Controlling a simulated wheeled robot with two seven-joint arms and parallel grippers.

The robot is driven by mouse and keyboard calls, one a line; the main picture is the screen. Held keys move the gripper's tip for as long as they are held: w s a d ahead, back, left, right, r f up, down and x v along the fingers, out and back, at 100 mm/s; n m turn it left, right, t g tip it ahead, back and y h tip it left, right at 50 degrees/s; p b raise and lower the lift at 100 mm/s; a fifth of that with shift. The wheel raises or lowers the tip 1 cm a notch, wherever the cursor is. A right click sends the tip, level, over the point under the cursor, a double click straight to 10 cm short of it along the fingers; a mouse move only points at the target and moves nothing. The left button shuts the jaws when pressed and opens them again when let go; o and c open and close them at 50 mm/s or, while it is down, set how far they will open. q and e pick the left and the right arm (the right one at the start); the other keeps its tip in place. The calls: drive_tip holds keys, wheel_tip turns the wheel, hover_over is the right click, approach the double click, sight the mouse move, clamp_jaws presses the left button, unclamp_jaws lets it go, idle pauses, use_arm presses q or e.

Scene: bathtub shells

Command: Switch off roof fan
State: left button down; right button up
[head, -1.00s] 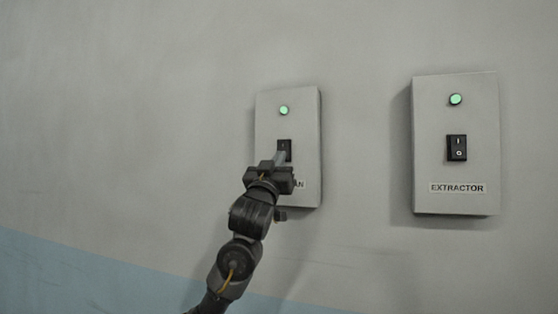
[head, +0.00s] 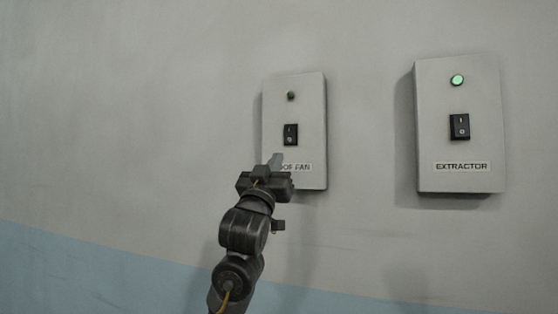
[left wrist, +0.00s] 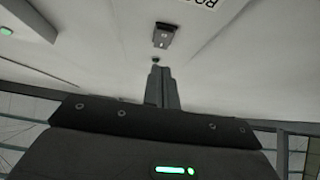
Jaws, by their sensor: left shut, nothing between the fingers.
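The roof fan box (head: 310,115) is a grey wall box with a black rocker switch (head: 291,134) and a label partly covered by my gripper. Its indicator lamp (head: 291,96) is dark. My left gripper (head: 275,161) is shut and empty, just below the rocker and apart from it in the head view. In the left wrist view the shut fingers (left wrist: 160,86) point toward the rocker (left wrist: 163,35), with the dark lamp (left wrist: 155,60) also showing. My right gripper is not in view.
A second grey box labelled EXTRACTOR (head: 462,150) is on the wall to the right, with its lamp (head: 457,80) lit green and its own black rocker (head: 459,126). The wall (head: 130,120) left of the boxes is bare.

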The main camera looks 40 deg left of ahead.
use_arm(q)
drive_tip(key=s+f, duration=0.1)
drive_tip(key=s+d+f+b, duration=0.1)
drive_tip(key=f, duration=0.1)
drive_tip(key=shift+f, duration=0.25)
drive_tip(key=shift+a, duration=0.1)
drive_tip(key=shift+s, duration=0.1)
